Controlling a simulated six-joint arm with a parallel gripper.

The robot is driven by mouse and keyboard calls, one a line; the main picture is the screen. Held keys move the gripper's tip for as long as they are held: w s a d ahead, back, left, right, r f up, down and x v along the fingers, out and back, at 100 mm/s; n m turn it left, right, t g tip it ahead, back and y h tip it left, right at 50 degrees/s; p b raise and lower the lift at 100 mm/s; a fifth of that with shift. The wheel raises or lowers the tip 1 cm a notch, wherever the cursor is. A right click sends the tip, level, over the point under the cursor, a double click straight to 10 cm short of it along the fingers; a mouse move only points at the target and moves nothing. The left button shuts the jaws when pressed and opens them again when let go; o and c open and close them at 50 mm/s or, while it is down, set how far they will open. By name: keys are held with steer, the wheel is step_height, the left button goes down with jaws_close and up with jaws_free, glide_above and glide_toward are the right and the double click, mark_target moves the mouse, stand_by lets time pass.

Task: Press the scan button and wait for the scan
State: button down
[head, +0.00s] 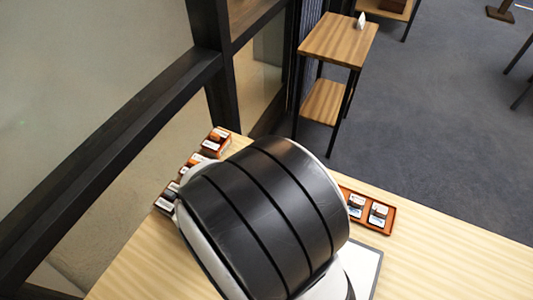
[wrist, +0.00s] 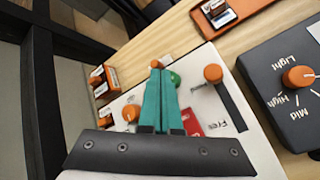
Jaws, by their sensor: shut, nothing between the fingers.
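In the wrist view, my gripper (wrist: 157,70) has its two teal fingers together with nothing between them. Its tips are over a white panel (wrist: 228,140). A round green button (wrist: 175,78) shows just right of the fingertips, partly hidden by them. I cannot tell if the fingers touch anything. No label reading "scan" is legible. In the head view, my dark arm covers the gripper and the button; only an edge of the panel (head: 362,262) shows.
The panel also carries an orange knob (wrist: 130,112), an orange-topped lever (wrist: 212,73) and a red patch (wrist: 192,121). A dark box with an orange dial (wrist: 298,77) is at right. An orange tray (head: 370,212) holds small boxes. The table's right side (head: 450,255) is clear.

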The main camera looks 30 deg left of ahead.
steer(key=shift+f, duration=0.4)
stand_by(0.6)
steer(key=shift+r, duration=0.85)
steer(key=shift+r, duration=2.55)
